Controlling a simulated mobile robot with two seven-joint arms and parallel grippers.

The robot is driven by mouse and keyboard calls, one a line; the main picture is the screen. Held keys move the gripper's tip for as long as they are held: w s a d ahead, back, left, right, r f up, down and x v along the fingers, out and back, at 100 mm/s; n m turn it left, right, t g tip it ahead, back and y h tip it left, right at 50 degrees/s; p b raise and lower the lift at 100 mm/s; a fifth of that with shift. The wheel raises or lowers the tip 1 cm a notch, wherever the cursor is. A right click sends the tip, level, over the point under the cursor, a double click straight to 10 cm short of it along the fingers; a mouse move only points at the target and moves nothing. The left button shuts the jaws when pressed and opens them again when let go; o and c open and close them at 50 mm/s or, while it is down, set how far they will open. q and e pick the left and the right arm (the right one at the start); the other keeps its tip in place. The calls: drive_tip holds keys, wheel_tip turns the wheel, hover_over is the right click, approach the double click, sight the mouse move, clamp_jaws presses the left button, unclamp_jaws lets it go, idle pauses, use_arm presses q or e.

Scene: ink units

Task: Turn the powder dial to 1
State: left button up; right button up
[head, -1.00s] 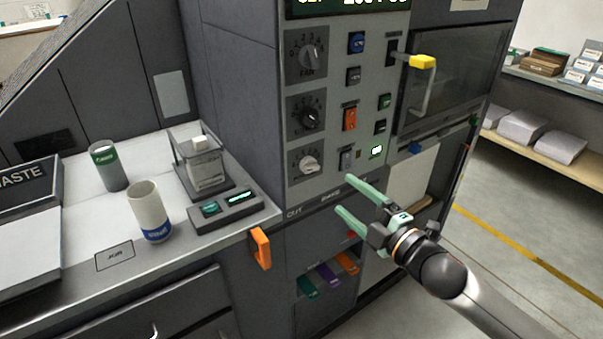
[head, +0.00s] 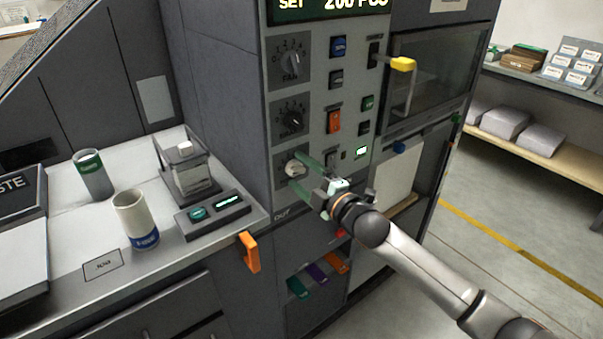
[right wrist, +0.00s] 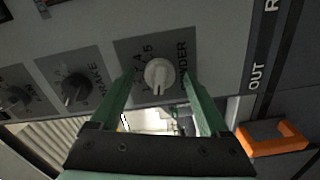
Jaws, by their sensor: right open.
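The powder dial is a pale knob (head: 294,169), the lowest of three dials on the grey machine panel. In the right wrist view the powder dial (right wrist: 159,75) shows numbers on its plate and part of the word POWDER. My right gripper (head: 300,178) is open in front of it. In the right wrist view its green fingers (right wrist: 163,88) stand on either side of the knob with a gap to each; I cannot tell whether they touch it. The dial's exact setting is too small to read. My left gripper is not in view.
The fan dial (head: 290,62) and a black-knobbed dial (head: 292,121) sit above. Buttons and an orange switch (head: 334,121) are to their right. An orange handle (head: 249,252) juts out below left. A counter with cups (head: 135,219) stands at left.

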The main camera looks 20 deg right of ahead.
drive_tip(key=shift+c, duration=0.3)
clamp_jaws()
idle(0.4)
